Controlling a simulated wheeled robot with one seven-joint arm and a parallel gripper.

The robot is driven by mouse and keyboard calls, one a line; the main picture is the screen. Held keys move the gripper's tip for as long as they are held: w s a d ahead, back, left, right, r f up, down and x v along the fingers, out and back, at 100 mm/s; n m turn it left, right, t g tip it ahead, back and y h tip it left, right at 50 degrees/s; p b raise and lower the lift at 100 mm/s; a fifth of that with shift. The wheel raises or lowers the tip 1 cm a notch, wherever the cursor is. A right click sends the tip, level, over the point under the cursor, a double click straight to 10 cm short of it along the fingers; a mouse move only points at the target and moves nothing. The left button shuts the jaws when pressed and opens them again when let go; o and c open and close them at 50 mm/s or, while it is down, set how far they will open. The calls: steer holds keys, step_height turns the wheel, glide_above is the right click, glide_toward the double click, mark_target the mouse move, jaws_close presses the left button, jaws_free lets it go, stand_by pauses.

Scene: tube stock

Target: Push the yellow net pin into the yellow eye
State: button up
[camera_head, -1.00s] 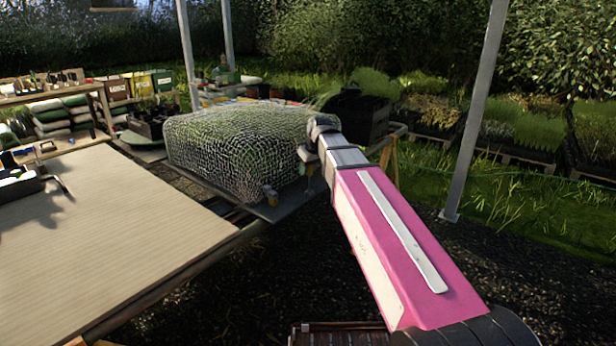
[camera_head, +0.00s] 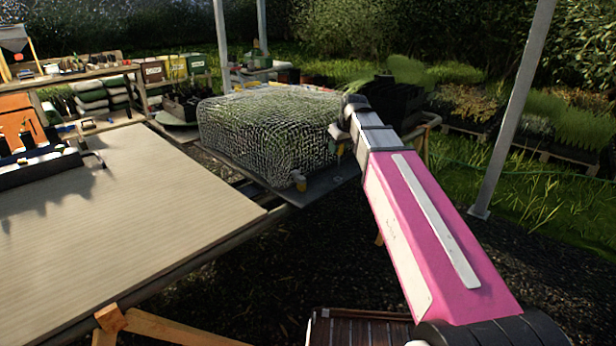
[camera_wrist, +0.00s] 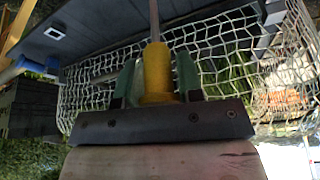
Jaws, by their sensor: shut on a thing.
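In the wrist view, my gripper (camera_wrist: 157,84) has green fingers shut on the yellow net pin (camera_wrist: 156,72). The pin's thick yellow handle sits between the fingers, and its thin grey shaft points away towards the top edge. White netting shows behind it. In the head view, my gripper (camera_head: 347,124) is at the right end of the net-covered block (camera_head: 265,135); its fingers are too small to make out. The pin's tip is out of view.
The netted block rests on a dark board (camera_head: 325,187). A pale ribbed table (camera_head: 130,210) fills the left, with a black tray (camera_head: 45,170) on it. Dark crates stand behind my arm. A metal post (camera_head: 515,115) rises at right.

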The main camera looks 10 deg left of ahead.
steer(key=d+f+m+h, duration=0.1)
steer(key=d+f+m, duration=0.35)
steer(key=d, duration=0.55)
steer(key=d+f+m+h, duration=0.25)
steer(key=d+f, duration=0.25)
steer(key=d, duration=0.4)
steer(key=s+r, duration=0.4)
steer(key=s, duration=0.5)
steer(key=shift+d+t+y, duration=0.25)
steer(key=shift+t+y, duration=0.1)
steer(key=shift+t, duration=0.05)
steer(key=shift+w, duration=0.1)
